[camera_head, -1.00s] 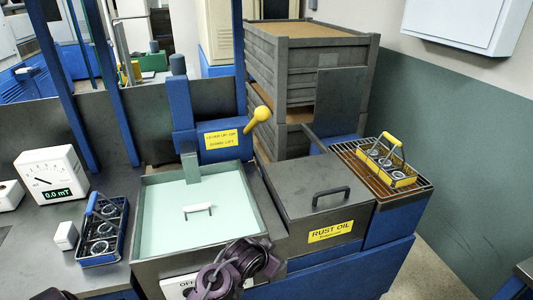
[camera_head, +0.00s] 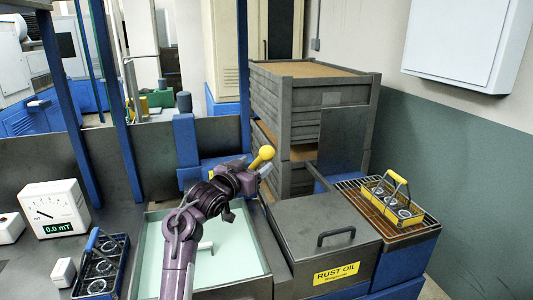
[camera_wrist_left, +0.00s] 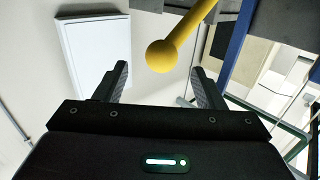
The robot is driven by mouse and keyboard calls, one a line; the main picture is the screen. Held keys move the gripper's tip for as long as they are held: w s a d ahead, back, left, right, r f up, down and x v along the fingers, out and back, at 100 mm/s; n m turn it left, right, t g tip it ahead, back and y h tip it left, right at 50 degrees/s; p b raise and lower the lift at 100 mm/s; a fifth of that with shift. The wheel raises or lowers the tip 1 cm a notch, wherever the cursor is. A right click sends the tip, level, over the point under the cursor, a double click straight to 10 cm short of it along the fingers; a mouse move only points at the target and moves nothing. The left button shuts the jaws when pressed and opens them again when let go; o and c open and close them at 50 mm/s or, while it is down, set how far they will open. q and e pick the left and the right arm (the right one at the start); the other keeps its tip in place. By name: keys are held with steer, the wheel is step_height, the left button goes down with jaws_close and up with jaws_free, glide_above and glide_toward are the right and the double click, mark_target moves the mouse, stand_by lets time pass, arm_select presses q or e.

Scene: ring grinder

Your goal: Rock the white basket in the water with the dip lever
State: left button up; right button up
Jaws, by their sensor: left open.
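The dip lever ends in a yellow ball knob (camera_head: 264,154) and slants up to the right behind the water tank (camera_head: 152,222). My left gripper (camera_head: 254,174) is open close to the knob, partly hidden by my own wrist. In the left wrist view the knob (camera_wrist_left: 161,56) shows between the two open fingers, with no clear contact. Of the white basket, only a small white handle (camera_head: 206,246) shows in the pale green water; the rest cannot be made out. My left arm hides part of the tank and the lever's yellow label. My right gripper is not in view.
A lidded rust oil tank (camera_head: 310,222) stands right of the water tank. A yellow-handled basket (camera_head: 392,198) sits on a rack beyond it. A blue-handled basket (camera_head: 100,265) and a gauge (camera_head: 54,208) stand at left. Grey stacked crates (camera_head: 346,95) rise behind the knob.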

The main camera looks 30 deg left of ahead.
mark_target(262, 155)
arm_select(q)
steer(key=shift+w+a+r, duration=0.25)
steer(key=shift+r, duration=0.2)
steer(key=shift+w+r, duration=0.1)
steer(key=shift+w, duration=0.3)
steer(key=w+p, duration=0.1)
steer(key=w, duration=0.2)
steer(key=w+p, duration=0.1)
steer(key=w, duration=0.2)
steer(key=shift+w+a, duration=0.2)
steer(key=shift+w, duration=0.1)
steer(key=c, duration=1.3)
steer(key=s+d+f+m+t+b, duration=0.1)
steer(key=f+b, duration=0.2)
steer(key=b, duration=0.1)
steer(key=s+d+f+m+t+b, duration=0.1)
steer(key=f+b, duration=0.3)
steer(key=s+d+f+m+t+b, duration=0.1)
steer(key=d+f+b, duration=0.1)
steer(key=f+b, duration=0.1)
steer(key=shift+s+f+b, duration=0.25)
steer(key=shift+f+b, duration=0.1)
steer(key=shift+b, duration=0.2)
steer(key=shift+c, duration=0.2)
steer(key=o, duration=1.3)
